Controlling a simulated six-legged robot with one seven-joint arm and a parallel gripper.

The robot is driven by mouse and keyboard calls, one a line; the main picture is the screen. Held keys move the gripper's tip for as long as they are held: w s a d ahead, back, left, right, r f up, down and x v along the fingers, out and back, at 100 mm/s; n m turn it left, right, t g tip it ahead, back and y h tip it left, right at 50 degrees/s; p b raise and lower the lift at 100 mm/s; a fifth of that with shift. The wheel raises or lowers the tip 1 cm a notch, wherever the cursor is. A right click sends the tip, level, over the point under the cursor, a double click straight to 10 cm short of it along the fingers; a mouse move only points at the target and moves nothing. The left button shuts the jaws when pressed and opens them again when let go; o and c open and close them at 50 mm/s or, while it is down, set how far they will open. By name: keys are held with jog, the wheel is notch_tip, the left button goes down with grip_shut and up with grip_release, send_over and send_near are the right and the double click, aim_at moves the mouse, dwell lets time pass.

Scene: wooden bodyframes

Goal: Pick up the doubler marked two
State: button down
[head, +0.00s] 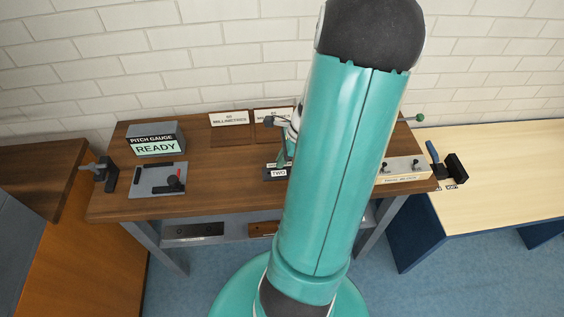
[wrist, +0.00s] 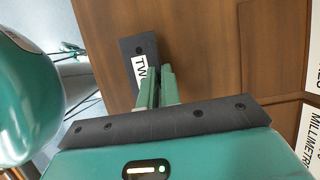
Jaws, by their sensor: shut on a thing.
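The doubler marked two (wrist: 140,47) is a dark flat plate with a white label, partly readable as "TW". In the wrist view it is at the top centre, over the brown wooden bench top. My gripper (wrist: 158,72) has its green fingers shut on the doubler near its label; the fingers hide part of the plate. In the head view the doubler's "TWO" label (head: 278,173) shows near the bench's front, left of my arm. My arm hides its right part. I cannot tell whether the plate touches the bench.
A pitch gauge display (head: 156,140) reads READY above a grey plate (head: 158,180) with a red-and-black part. Millimetre signs (head: 229,118) stand along the back. A pale block (head: 403,170) sits at the right. A clamp (head: 104,174) is on the left edge. The bench's front middle is clear.

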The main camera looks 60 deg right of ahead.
jog(key=s+a+r, duration=0.2)
jog(key=s+r, duration=0.4)
jog(key=r, duration=0.2)
jog(key=s+a+r, duration=0.3)
jog(key=s+r, duration=0.4)
jog(key=r, duration=0.2)
jog(key=shift+r, duration=0.25)
jog(key=shift+s, duration=0.15)
